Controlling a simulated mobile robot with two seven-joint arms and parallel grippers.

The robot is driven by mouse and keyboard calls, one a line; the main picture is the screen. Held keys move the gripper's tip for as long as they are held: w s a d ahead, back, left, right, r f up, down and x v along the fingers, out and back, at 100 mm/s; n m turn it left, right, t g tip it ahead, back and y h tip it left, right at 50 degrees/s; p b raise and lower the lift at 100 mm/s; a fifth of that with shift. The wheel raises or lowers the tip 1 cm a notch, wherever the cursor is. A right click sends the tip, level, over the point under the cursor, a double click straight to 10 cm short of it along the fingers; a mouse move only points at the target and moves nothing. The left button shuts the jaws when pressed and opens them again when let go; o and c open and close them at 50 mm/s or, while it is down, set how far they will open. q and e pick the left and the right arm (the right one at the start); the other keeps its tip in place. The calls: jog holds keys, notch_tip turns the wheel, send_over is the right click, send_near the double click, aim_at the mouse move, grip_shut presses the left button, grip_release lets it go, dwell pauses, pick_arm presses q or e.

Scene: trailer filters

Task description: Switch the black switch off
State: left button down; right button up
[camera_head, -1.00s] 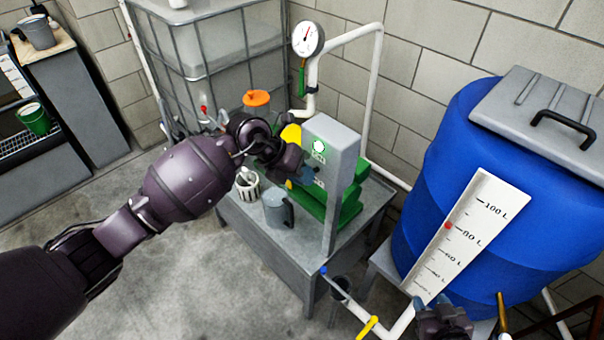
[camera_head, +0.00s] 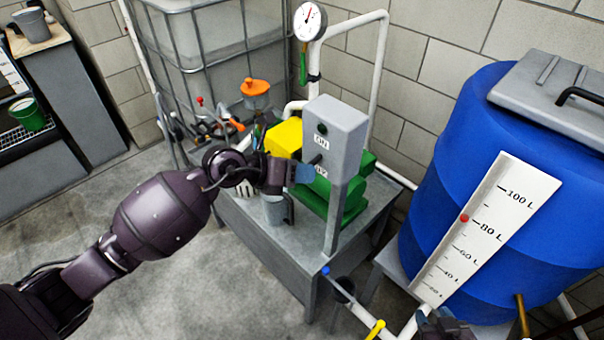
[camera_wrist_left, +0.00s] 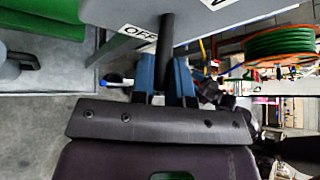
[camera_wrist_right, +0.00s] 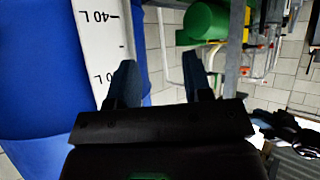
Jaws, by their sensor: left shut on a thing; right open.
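The black switch is a lever (camera_head: 315,160) on the front of a grey box (camera_head: 343,120), between an ON label (camera_head: 321,142) and an OFF label (camera_head: 321,170). In the left wrist view the lever (camera_wrist_left: 166,40) runs beside the OFF label (camera_wrist_left: 143,31). My left gripper (camera_head: 303,173) is at the box front. Its blue fingertips (camera_wrist_left: 164,78) are shut on the lever's end. The round light (camera_head: 321,129) above ON is dark green and unlit. My right gripper (camera_wrist_right: 160,78) is open and empty, by the blue barrel at the lower right of the head view.
The box stands on a post at a metal table (camera_head: 262,237) with a green pump (camera_head: 354,195). A blue barrel (camera_head: 455,150) with a white litre scale (camera_head: 487,230) stands right. White pipes and a caged tank (camera_head: 200,80) are behind. Floor at left is clear.

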pick_arm(q)
jog(key=shift+w+f+t+h+b, duration=0.1)
jog(key=shift+f+t+h+b, duration=0.35)
jog(key=shift+h+b, duration=0.25)
jog(key=shift+d, duration=0.1)
jog(key=shift+r, duration=0.1)
jog(key=c, duration=1.2)
grip_release()
jog(key=shift+o, duration=0.5)
pick_arm(e)
jog(key=f, duration=0.2)
jog(key=shift+s+f, duration=0.3)
jog(key=shift+f, duration=0.05)
jog(key=shift+s, duration=0.1)
